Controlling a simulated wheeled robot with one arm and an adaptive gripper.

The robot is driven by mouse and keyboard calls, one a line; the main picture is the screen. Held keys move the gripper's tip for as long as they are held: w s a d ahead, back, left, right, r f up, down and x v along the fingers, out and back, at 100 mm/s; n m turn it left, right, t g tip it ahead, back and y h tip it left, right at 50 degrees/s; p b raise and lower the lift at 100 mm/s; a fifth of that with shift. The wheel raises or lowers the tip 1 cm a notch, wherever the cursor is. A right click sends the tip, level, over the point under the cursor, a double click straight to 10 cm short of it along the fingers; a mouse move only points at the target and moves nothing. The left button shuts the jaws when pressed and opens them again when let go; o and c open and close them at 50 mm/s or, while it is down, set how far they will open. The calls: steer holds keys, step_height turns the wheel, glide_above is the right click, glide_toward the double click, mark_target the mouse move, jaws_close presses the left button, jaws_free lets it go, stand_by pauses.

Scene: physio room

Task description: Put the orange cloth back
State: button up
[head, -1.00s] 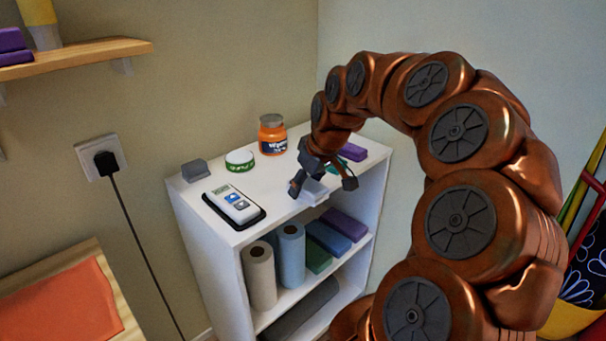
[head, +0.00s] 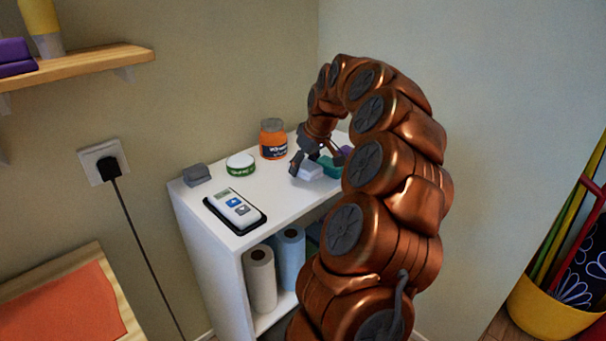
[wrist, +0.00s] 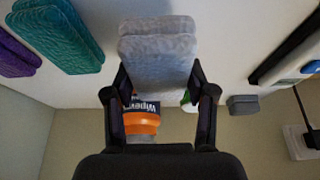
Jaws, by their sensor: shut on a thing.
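My gripper (head: 316,166) is at the white shelf unit's top, with its fingers on both sides of a pale grey-white folded cloth (head: 310,173). In the wrist view my gripper (wrist: 160,92) is shut on this cloth (wrist: 158,62), which looks like two stacked layers. I cannot tell whether it touches the shelf top. No orange folded cloth shows in the gripper. A flat orange sheet (head: 62,305) lies on a wooden surface at the lower left; I cannot tell if it is a cloth.
A teal cloth (wrist: 62,35) and a purple cloth (wrist: 14,52) lie beside the held one. An orange jar (head: 273,140), a green-white tub (head: 240,165), a grey block (head: 197,175) and a device on a black tray (head: 235,210) share the shelf top (head: 265,215). Rolls stand below.

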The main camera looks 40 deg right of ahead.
mark_target(303, 183)
steer(key=shift+w+d+f, duration=0.15)
steer(key=shift+d, duration=0.05)
steer(key=shift+f, duration=1.65)
steer(key=shift+f, duration=0.1)
steer(key=o, duration=1.2)
